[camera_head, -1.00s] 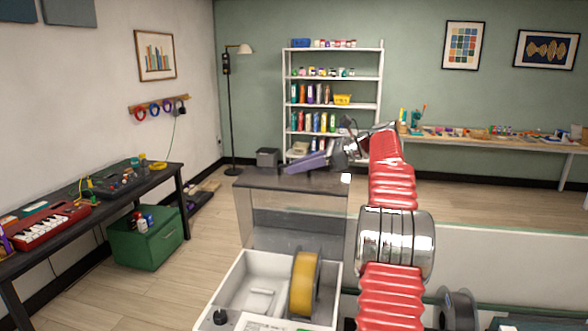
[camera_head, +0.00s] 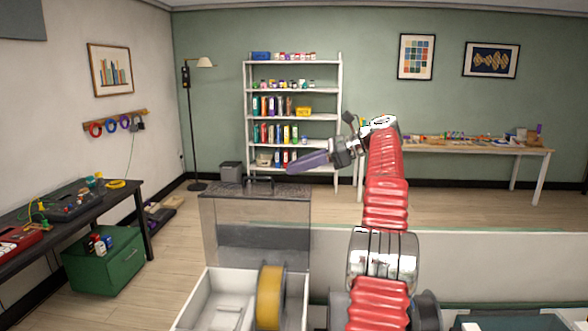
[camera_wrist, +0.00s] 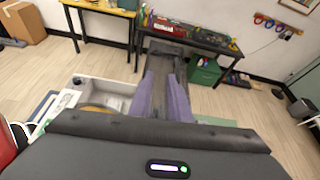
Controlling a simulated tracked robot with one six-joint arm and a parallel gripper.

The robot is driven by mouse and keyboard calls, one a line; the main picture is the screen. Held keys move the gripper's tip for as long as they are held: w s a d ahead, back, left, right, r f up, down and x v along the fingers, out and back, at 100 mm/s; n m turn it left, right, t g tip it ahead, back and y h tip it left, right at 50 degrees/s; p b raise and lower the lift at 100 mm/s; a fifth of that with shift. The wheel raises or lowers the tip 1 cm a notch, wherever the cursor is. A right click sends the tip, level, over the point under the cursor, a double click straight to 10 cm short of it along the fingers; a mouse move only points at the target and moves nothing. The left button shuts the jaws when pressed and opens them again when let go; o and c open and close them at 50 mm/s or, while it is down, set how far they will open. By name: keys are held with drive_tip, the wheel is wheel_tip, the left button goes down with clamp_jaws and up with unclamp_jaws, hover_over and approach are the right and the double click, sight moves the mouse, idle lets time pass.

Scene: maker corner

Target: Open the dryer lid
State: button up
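The dryer is a white box (camera_head: 193,306) with a yellow spool (camera_head: 271,297) showing inside. Its smoky see-through lid (camera_head: 255,235) stands raised upright at the back of the box, its dark edge panel and small dark handle (camera_head: 258,181) on top. My gripper (camera_head: 292,165) has purple fingers and is just above and right of the handle in the head view, apparently apart from it. In the wrist view the two fingers (camera_wrist: 162,78) are spread with a gap; a grey surface shows between and behind them. The white box also shows left of them (camera_wrist: 97,83).
A white shelf (camera_head: 293,118) and a long table (camera_head: 460,148) are at the back wall. A low pale partition (camera_head: 480,265) is at right. The floor between is mostly clear.

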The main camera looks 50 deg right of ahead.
drive_tip(key=shift+c, duration=0.2)
